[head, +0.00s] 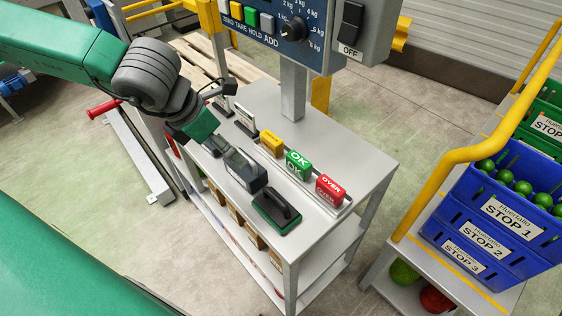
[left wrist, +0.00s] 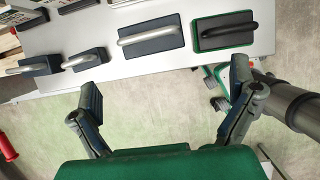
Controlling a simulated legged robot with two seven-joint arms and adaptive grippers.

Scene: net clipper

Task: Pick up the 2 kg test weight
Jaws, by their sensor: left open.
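Several handled blocks lie in a row on the grey bench. In the left wrist view there are two small dark blocks with grey handles, the leftmost (left wrist: 35,67) and its neighbour (left wrist: 84,61). Right of them is a larger dark block (left wrist: 150,40) with a grey handle, also in the head view (head: 245,172). I cannot read any mass marking, so I cannot tell which is the 2 kg test weight. My left gripper (left wrist: 165,90) is open and empty, its fingers apart and in front of the bench's edge in that view. In the head view its wrist partly hides the small blocks.
A green-based block with a black handle (head: 277,211) lies at the row's near right end. Yellow, green OK (head: 298,164) and red OVER (head: 330,189) blocks stand behind. A scale display (head: 270,25) rises on a post. Blue STOP bins (head: 510,216) stand right.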

